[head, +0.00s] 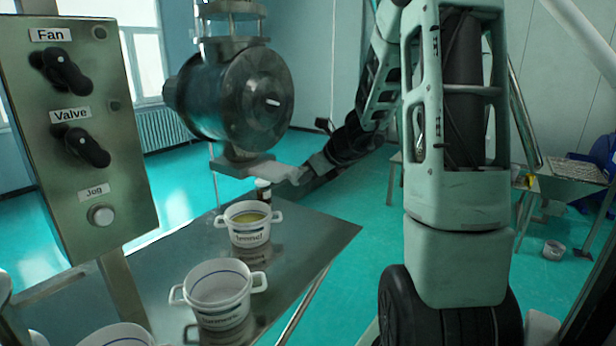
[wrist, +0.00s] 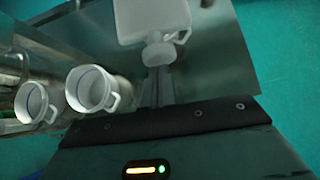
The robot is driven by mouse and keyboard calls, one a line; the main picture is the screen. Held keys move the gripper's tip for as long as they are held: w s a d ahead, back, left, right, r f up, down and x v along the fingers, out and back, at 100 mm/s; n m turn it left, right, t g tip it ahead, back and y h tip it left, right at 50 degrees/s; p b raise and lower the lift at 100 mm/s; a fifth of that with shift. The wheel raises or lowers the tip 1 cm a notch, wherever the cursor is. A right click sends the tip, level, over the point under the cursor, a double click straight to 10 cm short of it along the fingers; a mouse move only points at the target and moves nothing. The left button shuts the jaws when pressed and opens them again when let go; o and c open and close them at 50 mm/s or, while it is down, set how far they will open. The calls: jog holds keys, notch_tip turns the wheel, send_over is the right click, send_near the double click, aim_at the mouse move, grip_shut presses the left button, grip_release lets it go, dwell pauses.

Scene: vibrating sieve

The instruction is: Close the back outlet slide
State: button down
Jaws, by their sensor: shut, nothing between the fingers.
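The sieve's round dark metal drum (head: 240,100) stands above the steel table in the head view. A pale flat plate that looks like the outlet slide (head: 272,171) sticks out to the right beneath it. In the wrist view the slide (wrist: 143,20) is a white plate with a rounded knob (wrist: 158,52) at its near end. My gripper (head: 304,174) is at the slide's outer end in the head view. In the wrist view my gripper (wrist: 154,75) is shut and empty, its tips close to the knob; I cannot tell whether they touch.
A white two-handled pot with yellowish contents (head: 248,235) and an empty-looking white pot (head: 218,291) stand on the steel table (head: 325,236). A control panel (head: 80,130) with knobs is at left.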

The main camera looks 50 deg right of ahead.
aim_at(284, 172)
jog(key=w, duration=0.7)
jog(key=shift+a, duration=0.25)
jog(key=shift+w+a+r, duration=0.1)
jog(key=shift+w+r, duration=0.05)
jog(key=shift+w, duration=0.15)
